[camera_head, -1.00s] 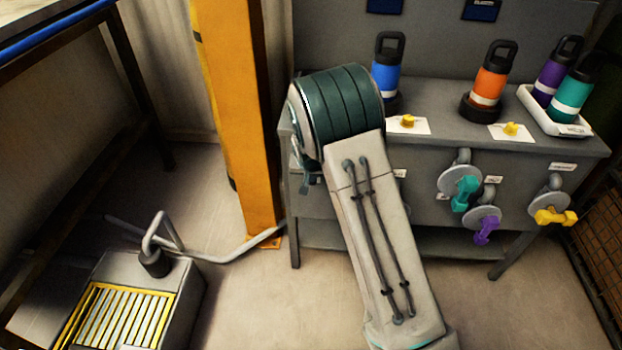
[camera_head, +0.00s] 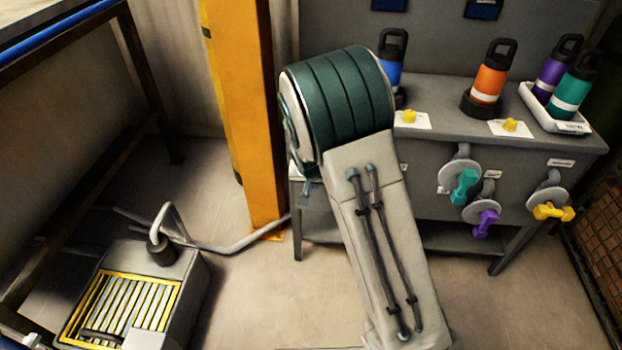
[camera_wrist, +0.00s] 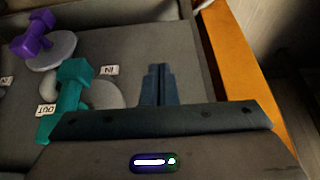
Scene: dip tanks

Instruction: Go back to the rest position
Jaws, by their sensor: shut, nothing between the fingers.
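My gripper (camera_wrist: 160,86) shows in the wrist view with its dark fingers together and nothing between them. It faces the grey front of the bench, beside a teal valve handle (camera_wrist: 70,92) and a purple valve handle (camera_wrist: 34,36). In the head view my arm fills the middle and hides the gripper. The teal handle (camera_head: 463,187), the purple handle (camera_head: 485,223) and a yellow handle (camera_head: 553,212) sit on round discs on the bench front, to the right of my arm.
The grey bench (camera_head: 440,150) carries a blue bottle (camera_head: 390,68), an orange bottle (camera_head: 488,78), and purple and teal bottles in a white tray (camera_head: 527,94). A yellow post (camera_head: 245,120) stands left of my arm. A grated box (camera_head: 130,300) is at lower left. Some floor between is clear.

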